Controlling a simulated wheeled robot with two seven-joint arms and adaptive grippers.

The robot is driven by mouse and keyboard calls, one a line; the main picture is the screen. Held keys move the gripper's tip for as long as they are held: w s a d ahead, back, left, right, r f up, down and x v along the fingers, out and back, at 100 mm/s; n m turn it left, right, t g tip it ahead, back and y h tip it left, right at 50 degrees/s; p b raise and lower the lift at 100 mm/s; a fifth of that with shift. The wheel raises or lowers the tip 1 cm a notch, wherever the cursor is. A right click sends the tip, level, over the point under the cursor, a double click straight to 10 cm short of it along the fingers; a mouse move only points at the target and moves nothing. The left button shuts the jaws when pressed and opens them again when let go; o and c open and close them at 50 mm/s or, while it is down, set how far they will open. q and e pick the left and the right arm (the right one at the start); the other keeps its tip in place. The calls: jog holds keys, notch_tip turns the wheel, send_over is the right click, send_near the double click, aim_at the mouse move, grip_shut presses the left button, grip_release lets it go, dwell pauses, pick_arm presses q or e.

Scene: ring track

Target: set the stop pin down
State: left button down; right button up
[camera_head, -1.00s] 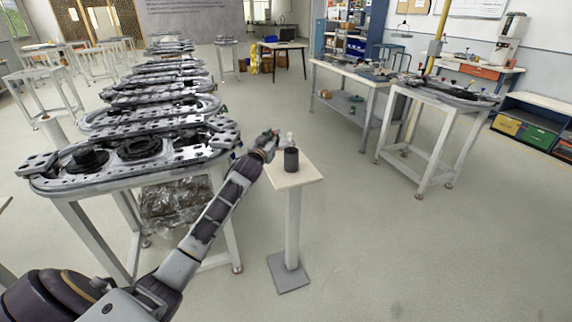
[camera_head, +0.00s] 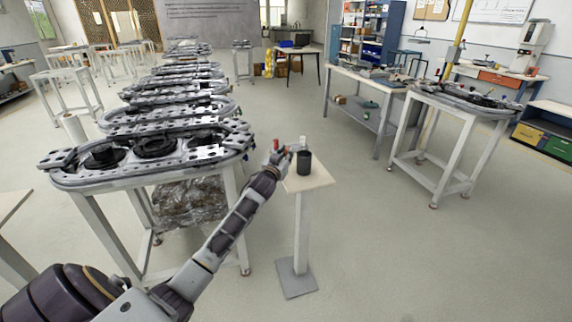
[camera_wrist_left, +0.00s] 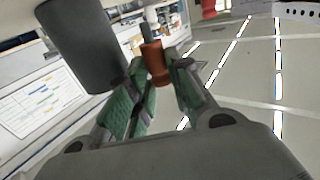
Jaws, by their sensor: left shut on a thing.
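The stop pin, a grey pin with an orange-red collar (camera_wrist_left: 154,62), sits between the green-padded fingers of my left gripper (camera_wrist_left: 160,82) in the left wrist view. In the head view my left gripper (camera_head: 280,157) is at the left edge of a small pedestal table (camera_head: 316,180), and the red of the pin (camera_head: 276,144) shows at its tip. A dark cylindrical cup (camera_head: 304,163) stands on that table just right of the gripper; it also looms close beside the fingers in the left wrist view (camera_wrist_left: 82,45). I cannot tell whether the pin touches the tabletop. My right gripper is not in view.
A clear or white object (camera_head: 302,143) stands behind the cup, partly hidden. A long bench with ring-track plates (camera_head: 150,165) is close on the left of my arm. A white-legged table (camera_head: 440,150) stands to the right. The floor right of the pedestal is clear.

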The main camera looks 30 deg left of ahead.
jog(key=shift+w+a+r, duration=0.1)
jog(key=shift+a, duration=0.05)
pick_arm(q)
jog(key=shift+f, duration=0.25)
jog(key=shift+f+b, duration=0.35)
jog(key=shift+f, duration=1.4)
jog(key=c, duration=1.3)
grip_release()
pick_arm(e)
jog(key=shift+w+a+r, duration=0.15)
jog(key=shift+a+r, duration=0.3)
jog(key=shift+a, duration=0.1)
